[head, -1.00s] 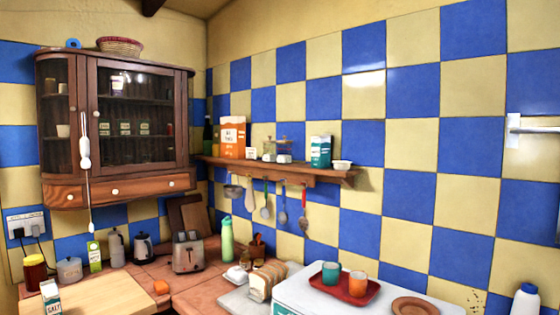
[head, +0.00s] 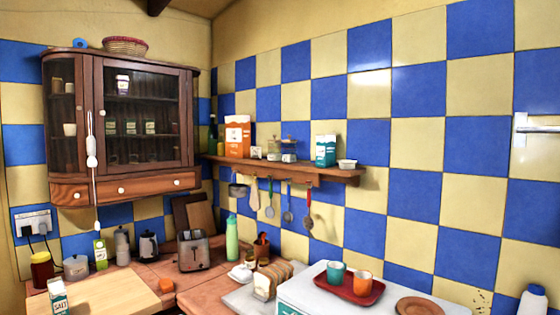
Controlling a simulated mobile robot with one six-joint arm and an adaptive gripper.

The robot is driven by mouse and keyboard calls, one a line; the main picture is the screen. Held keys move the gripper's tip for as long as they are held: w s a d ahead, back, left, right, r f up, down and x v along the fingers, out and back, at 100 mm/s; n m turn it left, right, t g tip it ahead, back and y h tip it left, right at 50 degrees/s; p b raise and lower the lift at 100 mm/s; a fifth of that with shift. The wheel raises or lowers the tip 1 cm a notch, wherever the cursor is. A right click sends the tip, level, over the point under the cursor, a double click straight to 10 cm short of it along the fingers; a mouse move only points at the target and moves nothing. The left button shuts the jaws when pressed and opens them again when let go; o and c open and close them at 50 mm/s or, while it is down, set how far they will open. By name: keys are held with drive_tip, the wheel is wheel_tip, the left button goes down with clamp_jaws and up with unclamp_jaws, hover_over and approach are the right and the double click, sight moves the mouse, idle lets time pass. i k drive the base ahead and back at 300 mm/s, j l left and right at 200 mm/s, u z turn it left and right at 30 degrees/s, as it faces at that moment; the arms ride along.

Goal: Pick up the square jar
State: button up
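No jar can be surely told as square from here. Small glass jars stand on the wooden wall shelf (head: 330,173), between the orange carton (head: 237,138) and the teal-and-white carton (head: 325,150). One clear jar (head: 289,146) there looks boxy, but it is small and partly overlapped by a small white item in front. A dark red jar with a yellow lid (head: 41,271) stands on the left counter and looks round. My gripper is in no view.
A glass-fronted cabinet (head: 120,187) hangs over the left counter. A toaster (head: 193,253), green bottle (head: 232,238), bread (head: 270,280) and a red tray (head: 349,289) with two cups crowd the counters. The cutting board (head: 105,292) has bare room.

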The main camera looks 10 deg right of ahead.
sight(289, 149)
drive_tip(key=i+j+z, duration=0.25)
drive_tip(key=i+j, duration=0.45)
drive_tip(key=i+j+z, duration=0.25)
drive_tip(key=i+j, duration=0.4)
drive_tip(key=j, duration=0.2)
